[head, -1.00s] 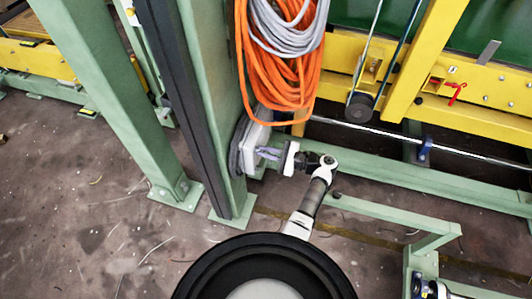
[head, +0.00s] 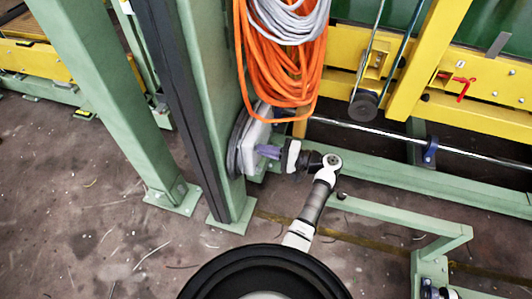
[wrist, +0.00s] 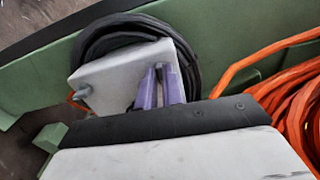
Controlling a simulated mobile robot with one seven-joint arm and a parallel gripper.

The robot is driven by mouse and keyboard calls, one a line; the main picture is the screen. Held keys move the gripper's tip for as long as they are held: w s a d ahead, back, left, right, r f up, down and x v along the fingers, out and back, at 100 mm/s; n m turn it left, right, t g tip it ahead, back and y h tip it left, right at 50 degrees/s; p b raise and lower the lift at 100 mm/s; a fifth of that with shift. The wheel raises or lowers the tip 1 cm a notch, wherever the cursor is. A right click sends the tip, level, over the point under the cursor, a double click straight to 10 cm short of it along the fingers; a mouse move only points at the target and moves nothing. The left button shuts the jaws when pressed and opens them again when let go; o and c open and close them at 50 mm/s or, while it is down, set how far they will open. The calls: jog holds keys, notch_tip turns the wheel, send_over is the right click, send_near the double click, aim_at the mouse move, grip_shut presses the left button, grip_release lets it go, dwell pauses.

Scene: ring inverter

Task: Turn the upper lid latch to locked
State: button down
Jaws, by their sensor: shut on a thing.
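A pale grey box (head: 252,136) with a lid is mounted on the green post, with a coiled black cable behind it. In the wrist view the box's lid (wrist: 112,78) faces me at a tilt, and a small round latch (wrist: 83,92) shows at its left. My gripper (head: 263,151) is at the right side of the box. In the wrist view its purple fingers (wrist: 160,88) are close together against the lid's right part, shut on a latch. The fingers hide most of that latch, so its angle cannot be told.
Orange cable coils (head: 285,70) hang just above my gripper, and they also show at the right in the wrist view (wrist: 295,110). The green post (head: 215,100) stands left of the gripper. A green rail (head: 430,185) runs to the right.

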jog(key=shift+n, duration=0.4)
jog(key=c, duration=1.5)
grip_release()
jog(key=shift+c, duration=0.2)
jog(key=b+v, duration=0.2)
jog(key=v, duration=1.2)
